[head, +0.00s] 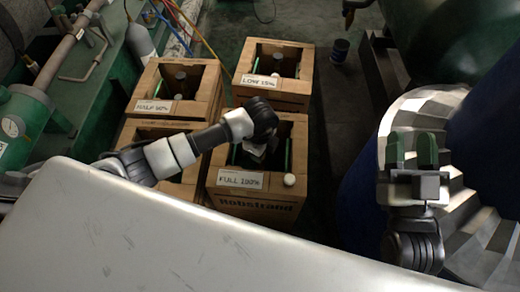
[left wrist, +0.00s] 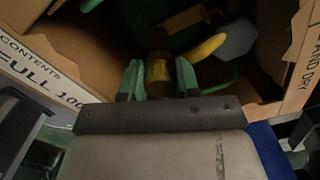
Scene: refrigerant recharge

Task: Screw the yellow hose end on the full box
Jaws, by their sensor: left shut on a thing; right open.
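The full box (head: 258,207) is an open cardboard box with a "FULL 100%" label, front centre in the head view. Its wall also shows in the left wrist view (left wrist: 30,50). My left gripper (left wrist: 158,80) points down into this box, its green fingers shut on a brass-coloured cylindrical fitting (left wrist: 158,72), likely the yellow hose end. A curved yellow piece (left wrist: 207,46) shows beside it. Whether the fitting is seated on the valve below cannot be told. In the head view my left arm hides the fitting. My right gripper (head: 412,152) is open and empty at the right.
A "LOW 15%" box (head: 272,92) stands behind, a "HALF 50%" box (head: 156,108) at back left, and another box (head: 165,135) lies partly under my left arm. A white round knob (head: 289,180) is on the full box's front edge. A dark can (head: 340,48) stands on the floor.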

